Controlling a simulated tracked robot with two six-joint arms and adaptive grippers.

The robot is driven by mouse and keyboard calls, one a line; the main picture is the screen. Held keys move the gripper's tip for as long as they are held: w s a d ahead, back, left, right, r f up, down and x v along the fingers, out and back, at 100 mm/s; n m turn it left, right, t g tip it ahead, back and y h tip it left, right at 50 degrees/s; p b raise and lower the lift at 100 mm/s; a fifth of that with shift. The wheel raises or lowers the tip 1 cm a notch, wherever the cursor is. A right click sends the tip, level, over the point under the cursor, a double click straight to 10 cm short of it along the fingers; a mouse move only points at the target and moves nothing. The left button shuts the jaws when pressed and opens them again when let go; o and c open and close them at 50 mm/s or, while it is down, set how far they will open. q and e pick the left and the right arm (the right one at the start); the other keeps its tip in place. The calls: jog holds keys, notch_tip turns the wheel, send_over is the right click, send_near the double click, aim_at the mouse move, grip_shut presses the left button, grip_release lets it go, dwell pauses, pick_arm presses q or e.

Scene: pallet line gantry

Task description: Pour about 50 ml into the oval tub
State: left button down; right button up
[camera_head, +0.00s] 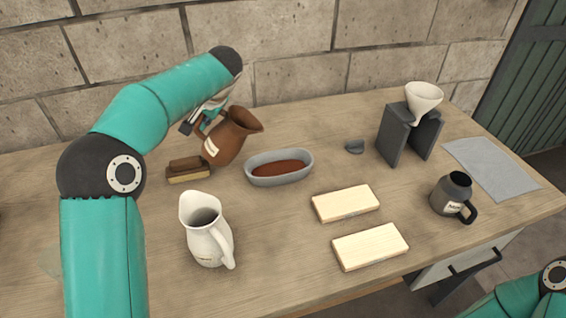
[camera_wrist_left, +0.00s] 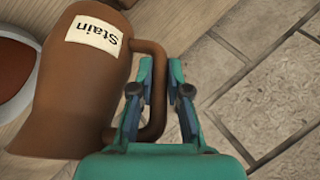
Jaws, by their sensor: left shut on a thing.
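The brown jug (camera_head: 228,138) is tilted to the right above the table, its mouth toward the oval tub. In the left wrist view the jug (camera_wrist_left: 85,95) carries a label reading "Stain". My left gripper (camera_head: 196,122) is shut on the jug's handle, as the left wrist view (camera_wrist_left: 148,90) shows. The grey oval tub (camera_head: 301,177) stands on the table to the right of the jug and holds reddish-brown liquid. No stream shows between jug and tub. My right gripper is out of view; only part of my right arm shows at the lower right.
A white pitcher (camera_head: 207,237) stands in front. A brown brush-like block (camera_head: 187,170) lies left of the tub. Two pale wooden blocks (camera_head: 345,203) (camera_head: 370,246), a dark mug (camera_head: 453,196), a white funnel on a stand (camera_head: 423,98) and a grey cloth (camera_head: 490,166) are to the right.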

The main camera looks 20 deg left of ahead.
pick_arm(q)
jog(key=shift+a, duration=0.1)
jog(key=shift+s+a+f+h, duration=0.1)
jog(key=shift+a+f+h, duration=0.05)
jog(key=shift+a+h, duration=0.3)
jog(key=shift+a+h+p, duration=0.25)
jog(key=shift+a+p, duration=0.05)
jog(key=shift+p, duration=0.05)
jog(key=shift+s+a+f+n+t+h+p, duration=0.15)
jog(key=shift+a+n+t+h+p, duration=0.1)
jog(key=shift+a+h+p, duration=0.45)
jog(key=shift+a+f+n+t+h+p, duration=0.2)
jog(key=shift+a+t+h+p, duration=0.15)
jog(key=shift+h+p, duration=0.6)
jog(key=shift+s+a+f+n+t+h+p, duration=0.1)
jog(key=shift+a+n+t+h+p, duration=0.15)
jog(key=shift+a+h+p, duration=0.55)
jog(key=shift+d, duration=0.25)
jog(key=shift+w+d, duration=0.1)
